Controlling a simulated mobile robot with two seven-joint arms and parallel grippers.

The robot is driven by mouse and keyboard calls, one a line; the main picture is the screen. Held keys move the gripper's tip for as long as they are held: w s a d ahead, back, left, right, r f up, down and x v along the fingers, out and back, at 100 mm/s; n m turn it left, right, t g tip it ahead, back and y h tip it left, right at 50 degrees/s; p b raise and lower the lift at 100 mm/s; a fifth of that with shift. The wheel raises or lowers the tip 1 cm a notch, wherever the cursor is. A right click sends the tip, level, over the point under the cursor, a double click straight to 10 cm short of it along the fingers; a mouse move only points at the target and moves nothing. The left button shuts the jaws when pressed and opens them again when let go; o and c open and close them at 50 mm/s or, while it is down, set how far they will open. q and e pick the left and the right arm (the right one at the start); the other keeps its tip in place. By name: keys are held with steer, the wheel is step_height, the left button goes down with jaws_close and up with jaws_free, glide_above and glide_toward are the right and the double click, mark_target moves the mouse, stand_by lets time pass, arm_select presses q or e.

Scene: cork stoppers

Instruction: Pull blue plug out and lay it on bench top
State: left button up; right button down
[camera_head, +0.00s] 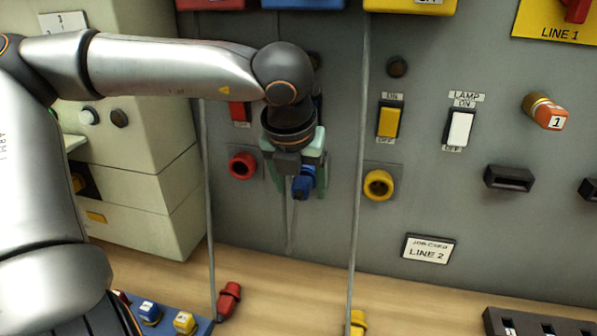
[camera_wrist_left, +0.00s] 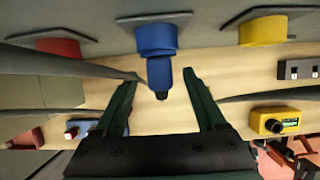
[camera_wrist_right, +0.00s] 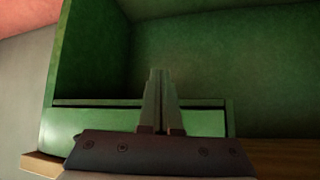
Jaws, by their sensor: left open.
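The blue plug (camera_head: 303,186) sits in the panel between the red and yellow sockets, partly hidden by my left gripper. In the left wrist view the plug (camera_wrist_left: 159,73) joins the wider blue socket (camera_wrist_left: 155,38) and its dark end points toward me. My left gripper (camera_wrist_left: 163,79) is open, with one finger on each side of the plug and visible gaps to it. The wooden bench top (camera_head: 280,285) lies below the panel. My right gripper (camera_wrist_right: 161,72) shows only in its wrist view, its fingers together and empty, before a green box-like surface.
A red plug (camera_head: 229,299) and a yellow plug (camera_head: 357,323) lie on the bench near hanging grey cords. The red socket (camera_head: 242,166) and yellow socket (camera_head: 379,185) flank the blue one. A dark slotted block (camera_head: 540,325) is at lower right. Bare bench lies between the cords.

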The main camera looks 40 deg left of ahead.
arm_select(q)
steer(key=shift+f, duration=0.1)
jaws_close()
stand_by(0.6)
